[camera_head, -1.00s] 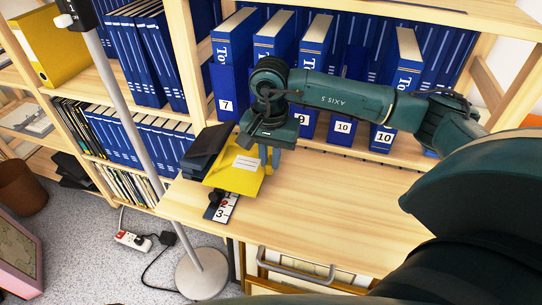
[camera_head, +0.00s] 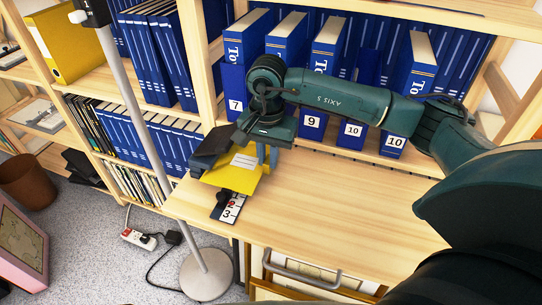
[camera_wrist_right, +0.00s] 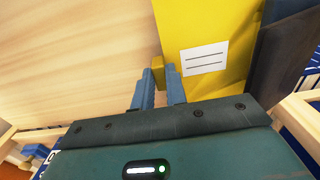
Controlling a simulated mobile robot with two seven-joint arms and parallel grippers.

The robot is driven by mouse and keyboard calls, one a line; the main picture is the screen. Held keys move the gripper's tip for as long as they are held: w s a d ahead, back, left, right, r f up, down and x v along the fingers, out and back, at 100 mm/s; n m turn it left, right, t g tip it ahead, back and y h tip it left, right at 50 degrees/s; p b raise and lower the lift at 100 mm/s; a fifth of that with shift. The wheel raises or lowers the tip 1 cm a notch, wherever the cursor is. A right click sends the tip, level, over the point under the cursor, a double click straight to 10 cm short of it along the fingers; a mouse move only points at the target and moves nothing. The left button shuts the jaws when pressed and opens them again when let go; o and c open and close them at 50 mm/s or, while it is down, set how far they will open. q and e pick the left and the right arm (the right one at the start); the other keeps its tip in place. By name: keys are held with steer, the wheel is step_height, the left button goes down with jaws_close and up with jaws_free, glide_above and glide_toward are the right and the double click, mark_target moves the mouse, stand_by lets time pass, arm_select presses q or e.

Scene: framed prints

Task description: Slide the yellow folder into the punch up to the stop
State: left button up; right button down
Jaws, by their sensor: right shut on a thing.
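The yellow folder (camera_head: 235,178) lies tilted at the left end of the wooden desk, with a white label on its top face. Its left part meets the dark punch (camera_head: 212,146); how deep it sits inside cannot be told. My right gripper (camera_head: 268,156) is at the folder's right edge. In the right wrist view its grey-blue fingers (camera_wrist_right: 162,78) are closed at the edge of the folder (camera_wrist_right: 210,22), and the punch (camera_wrist_right: 283,55) is at the folder's far right side. My left gripper is not in view.
A numbered strip (camera_head: 231,209) with a black knob (camera_head: 222,196) is at the desk's front left edge. Blue numbered binders (camera_head: 313,120) stand behind my arm. A grey pole (camera_head: 145,130) rises in front of the shelves at left. The desk (camera_head: 330,215) is clear to the right.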

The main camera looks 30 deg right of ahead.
steer(key=shift+w+a, duration=0.35)
steer(key=c, duration=1.3)
jaws_free()
steer(key=shift+c, duration=0.2)
step_height(320, 180, up, 7)
steer(key=p, duration=0.3)
steer(key=shift+p, duration=0.35)
